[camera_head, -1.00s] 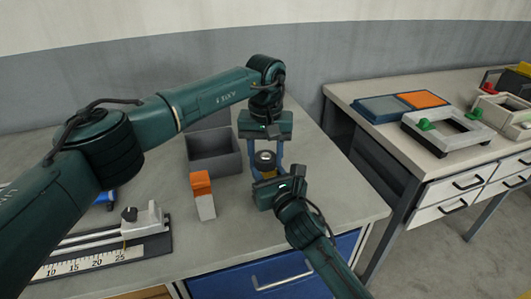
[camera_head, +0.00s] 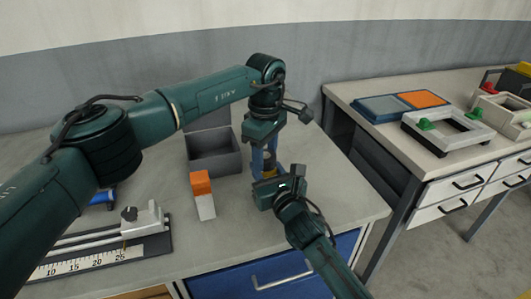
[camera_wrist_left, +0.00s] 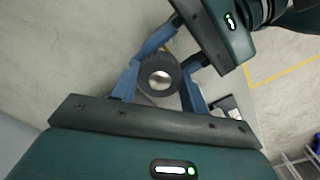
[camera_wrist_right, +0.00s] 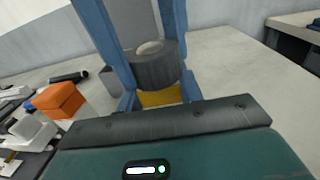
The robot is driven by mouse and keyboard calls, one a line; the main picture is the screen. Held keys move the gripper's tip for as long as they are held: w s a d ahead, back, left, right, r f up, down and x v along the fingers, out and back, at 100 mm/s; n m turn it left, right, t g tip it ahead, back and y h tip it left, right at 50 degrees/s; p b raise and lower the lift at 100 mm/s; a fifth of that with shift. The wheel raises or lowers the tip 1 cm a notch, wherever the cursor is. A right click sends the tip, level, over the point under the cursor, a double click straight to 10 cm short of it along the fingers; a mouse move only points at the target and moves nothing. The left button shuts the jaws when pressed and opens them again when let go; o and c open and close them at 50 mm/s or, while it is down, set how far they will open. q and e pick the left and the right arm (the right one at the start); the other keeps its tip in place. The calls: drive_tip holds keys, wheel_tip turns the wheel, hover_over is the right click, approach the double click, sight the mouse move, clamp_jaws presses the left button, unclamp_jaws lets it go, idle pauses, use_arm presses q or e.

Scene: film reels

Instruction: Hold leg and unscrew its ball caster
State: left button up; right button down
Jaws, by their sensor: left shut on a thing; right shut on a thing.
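The ball caster is a dark ribbed collar with a silver ball on top, upright in the right wrist view (camera_wrist_right: 158,70) and seen from above in the left wrist view (camera_wrist_left: 160,76). Below it shows a yellow part of the leg (camera_wrist_right: 160,97); the leg's lower part is hidden. My left gripper (camera_head: 265,158) points down from above, its blue fingers shut on the caster from two sides. My right gripper (camera_head: 267,178) reaches in from the front, lower down, its blue fingers shut on the leg just under the caster.
A grey open bin (camera_head: 214,155) stands behind and left of the grippers. An orange and white block (camera_head: 202,195) stands in front of it. A ruled slide fixture (camera_head: 110,250) lies front left. A second table (camera_head: 440,165) at right holds frames and trays.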

use_arm(q)
drive_tip(key=n, duration=0.6)
drive_tip(key=shift+n, duration=0.3)
drive_tip(key=n, duration=1.2)
drive_tip(key=shift+r+n, duration=0.1)
drive_tip(key=shift+n, duration=0.3)
drive_tip(key=n, duration=1.4)
drive_tip(key=shift+n, duration=0.3)
drive_tip(key=n, duration=0.4)
drive_tip(key=shift+r, duration=0.1)
drive_tip(key=n, duration=0.3)
